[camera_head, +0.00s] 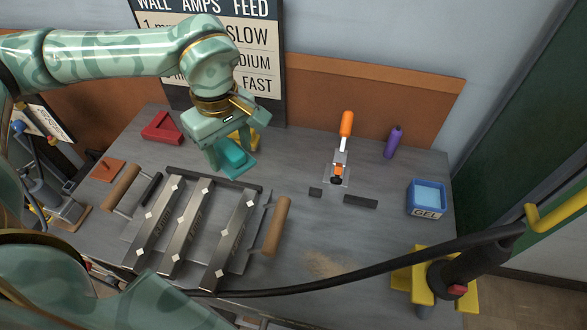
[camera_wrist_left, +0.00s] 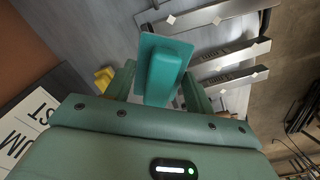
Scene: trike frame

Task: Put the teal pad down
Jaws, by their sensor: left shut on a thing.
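The teal pad (camera_head: 238,163) is a flat plate with a raised block on top. It is at the back middle of the grey table, right by the table surface; I cannot tell whether it touches. My left gripper (camera_head: 229,158) is shut on the pad's raised block, coming down from above. In the left wrist view the pad (camera_wrist_left: 162,72) sits between the two fingers (camera_wrist_left: 163,85), with its plate showing beyond them. My right gripper is not in view.
Steel bars (camera_head: 190,230) lie just in front of the pad. A red angle piece (camera_head: 162,129) is left and a yellow piece (camera_head: 243,138) behind. An orange-handled clamp (camera_head: 345,140), purple bottle (camera_head: 393,142) and blue gel tub (camera_head: 427,198) stand right. Bare table (camera_head: 290,160) lies between.

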